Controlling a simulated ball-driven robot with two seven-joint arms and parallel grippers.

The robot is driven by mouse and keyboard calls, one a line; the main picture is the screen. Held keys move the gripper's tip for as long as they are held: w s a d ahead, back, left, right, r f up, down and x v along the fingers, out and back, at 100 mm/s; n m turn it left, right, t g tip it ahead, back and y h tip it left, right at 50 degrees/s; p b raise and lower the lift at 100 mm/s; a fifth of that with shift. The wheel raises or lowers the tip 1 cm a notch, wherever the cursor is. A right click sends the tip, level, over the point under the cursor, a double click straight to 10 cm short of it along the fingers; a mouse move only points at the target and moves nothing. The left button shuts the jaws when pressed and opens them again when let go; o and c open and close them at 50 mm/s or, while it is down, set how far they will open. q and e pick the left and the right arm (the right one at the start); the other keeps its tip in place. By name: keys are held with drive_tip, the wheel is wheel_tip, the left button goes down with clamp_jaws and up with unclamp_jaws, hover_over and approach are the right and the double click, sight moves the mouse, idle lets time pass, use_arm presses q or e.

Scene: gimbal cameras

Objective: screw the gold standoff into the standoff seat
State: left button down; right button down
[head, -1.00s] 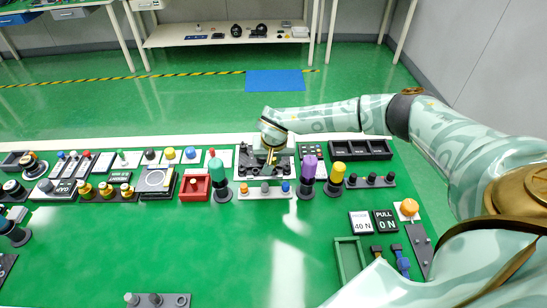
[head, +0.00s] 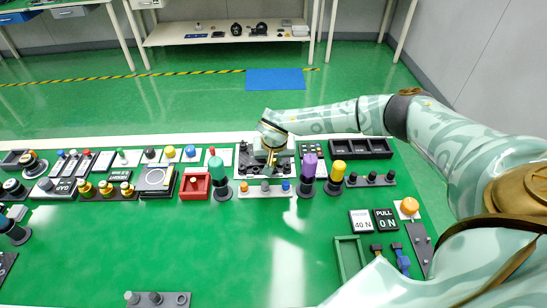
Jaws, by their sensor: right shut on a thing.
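My right gripper (head: 271,155) reaches in from the right and points down over a dark fixture plate (head: 247,170) on a white base at the back middle of the table. It is shut on a small gold piece, the gold standoff (head: 271,158), of which only a sliver shows between the fingers. The standoff seat is hidden under the gripper or too small to make out. I cannot tell whether the standoff touches it. My left gripper is not in view.
A white strip with coloured knobs (head: 250,191) lies just in front of the fixture. A teal-topped post (head: 217,172) stands to its left, purple (head: 309,168) and yellow (head: 338,171) posts to its right. Dark bins (head: 362,149) are at the back right. The middle of the green table (head: 200,245) is clear.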

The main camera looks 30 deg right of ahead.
drive_tip(key=shift+f, duration=0.45)
drive_tip(key=c, duration=1.3)
unclamp_jaws()
drive_tip(key=shift+r, duration=0.1)
drive_tip(key=shift+p+v, duration=2.45)
drive_tip(key=shift+v, duration=5.65)
drive_tip(key=shift+a, duration=0.1)
